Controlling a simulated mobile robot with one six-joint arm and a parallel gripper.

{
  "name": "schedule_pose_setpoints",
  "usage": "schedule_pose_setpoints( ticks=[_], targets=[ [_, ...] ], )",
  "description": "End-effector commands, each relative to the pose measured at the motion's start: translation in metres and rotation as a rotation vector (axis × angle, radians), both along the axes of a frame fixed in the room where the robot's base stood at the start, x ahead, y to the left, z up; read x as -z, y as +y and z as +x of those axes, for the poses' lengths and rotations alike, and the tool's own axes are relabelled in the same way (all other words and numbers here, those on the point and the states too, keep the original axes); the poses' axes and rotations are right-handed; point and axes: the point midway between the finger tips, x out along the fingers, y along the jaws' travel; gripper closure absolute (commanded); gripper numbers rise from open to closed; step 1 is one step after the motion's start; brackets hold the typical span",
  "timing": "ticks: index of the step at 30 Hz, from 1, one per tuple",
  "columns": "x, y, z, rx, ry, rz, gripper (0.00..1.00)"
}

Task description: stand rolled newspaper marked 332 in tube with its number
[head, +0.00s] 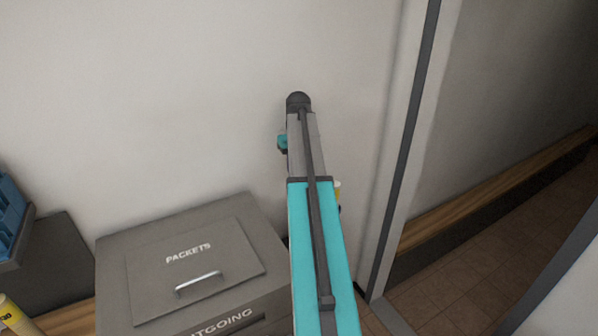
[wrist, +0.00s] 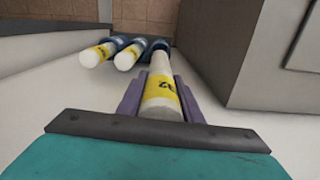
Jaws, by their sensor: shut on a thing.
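My gripper (wrist: 159,92) shows in the wrist view with its purple fingers shut on a rolled newspaper (wrist: 160,98). This roll is white with a yellow band; the band's dark digits are only partly readable, ending in what looks like a 2. Its far end lies at a dark blue tube (wrist: 156,44); I cannot tell whether it is inside the tube or above it. Two other white rolls with yellow bands, a left one (wrist: 92,57) and a middle one (wrist: 126,58), stand in blue tubes beside it.
A grey packets box (head: 190,255) stands left of my arm in the head view. A door frame (head: 405,150) rises at right. Brown floor tiles (wrist: 150,14) show beyond the tubes.

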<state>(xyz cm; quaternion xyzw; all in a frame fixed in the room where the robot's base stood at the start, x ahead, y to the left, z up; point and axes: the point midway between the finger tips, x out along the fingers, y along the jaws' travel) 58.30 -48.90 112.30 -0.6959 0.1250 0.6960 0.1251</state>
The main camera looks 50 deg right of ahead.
Motion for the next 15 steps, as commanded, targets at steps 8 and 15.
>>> schedule_pose_setpoints(
  ticks=[8, 15],
  targets=[
    [0.017, 0.0, 0.0, 0.001, -0.001, 0.0, 1.0],
    [0.03, -0.001, -0.001, 0.001, 0.0, 0.0, 1.0]
  ],
)
